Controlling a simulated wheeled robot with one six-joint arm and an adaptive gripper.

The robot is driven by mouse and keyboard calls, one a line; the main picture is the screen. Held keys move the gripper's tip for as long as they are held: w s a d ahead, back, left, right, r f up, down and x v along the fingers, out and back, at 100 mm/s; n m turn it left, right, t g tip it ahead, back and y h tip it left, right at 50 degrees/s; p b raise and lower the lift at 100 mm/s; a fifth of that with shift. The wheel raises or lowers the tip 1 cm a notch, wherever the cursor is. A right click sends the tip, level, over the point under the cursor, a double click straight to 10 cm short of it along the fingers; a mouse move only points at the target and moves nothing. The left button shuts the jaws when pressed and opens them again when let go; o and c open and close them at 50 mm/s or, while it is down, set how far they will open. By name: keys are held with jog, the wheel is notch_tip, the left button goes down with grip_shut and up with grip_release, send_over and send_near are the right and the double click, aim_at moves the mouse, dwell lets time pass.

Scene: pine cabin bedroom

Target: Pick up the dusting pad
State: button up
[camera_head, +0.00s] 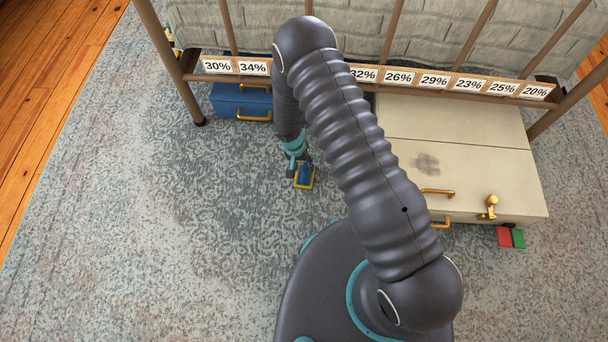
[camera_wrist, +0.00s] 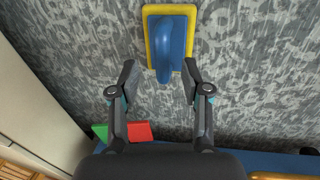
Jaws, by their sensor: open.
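The dusting pad lies on the patterned carpet, with a blue top and handle and a yellow rim. In the wrist view the dusting pad (camera_wrist: 171,38) is at the top middle, just beyond the fingertips. My gripper (camera_wrist: 158,76) is open, and the near end of the blue handle shows between its fingertips, which do not appear closed on it. In the head view my gripper (camera_head: 299,158) points down just behind the dusting pad (camera_head: 304,178), covering part of it.
A blue box (camera_head: 225,100) with brass handles stands at the back left. A cream chest (camera_head: 460,150) with brass handles stands at the right. A label rail (camera_head: 430,82) runs above them. Red and green blocks (camera_head: 510,237) lie by the chest. Carpet (camera_head: 130,200) is clear at left.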

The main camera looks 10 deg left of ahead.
aim_at(305, 169)
jog(key=shift+d+f, duration=0.15)
jog(key=shift+f, duration=0.95)
jog(key=shift+d+f, duration=0.15)
jog(key=shift+f, duration=0.9)
grip_shut()
jog(key=shift+r, duration=0.45)
jog(key=r, duration=0.3)
jog(key=shift+w+d+r, duration=0.1)
jog(key=shift+d+r, duration=0.1)
jog(key=shift+r, duration=0.15)
jog(key=w+d+r, duration=0.2)
jog(key=d+r, duration=0.4)
jog(key=d, duration=0.5)
jog(key=shift+r+b, duration=0.2)
jog(key=shift+b, duration=0.1)
jog(key=shift+d+r, duration=0.1)
